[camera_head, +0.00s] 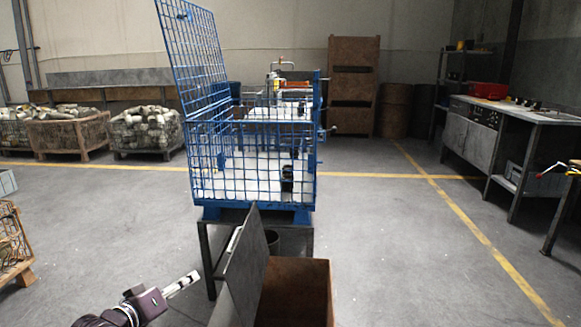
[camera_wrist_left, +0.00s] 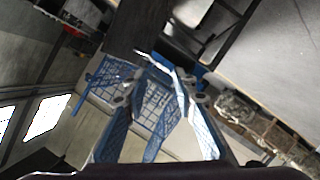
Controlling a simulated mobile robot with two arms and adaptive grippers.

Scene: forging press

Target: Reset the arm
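My left gripper (camera_head: 183,284) comes in at the lower left of the head view, on a dark purple wrist. Its pale fingers point up and right, low and left of the blue cage's stand. They look like one narrow bar, and nothing shows held in them. In the left wrist view the gripper (camera_wrist_left: 160,75) is seen against the tilted blue mesh cage, and the finger gap is unclear. My right gripper is in neither view.
A blue mesh cage (camera_head: 218,208) with its lid raised stands on a dark stand. A rusty open bin (camera_head: 330,290) with a dark panel (camera_head: 243,265) is in front. Crates of parts (camera_head: 68,134) line the left; a workbench (camera_head: 470,138) is right.

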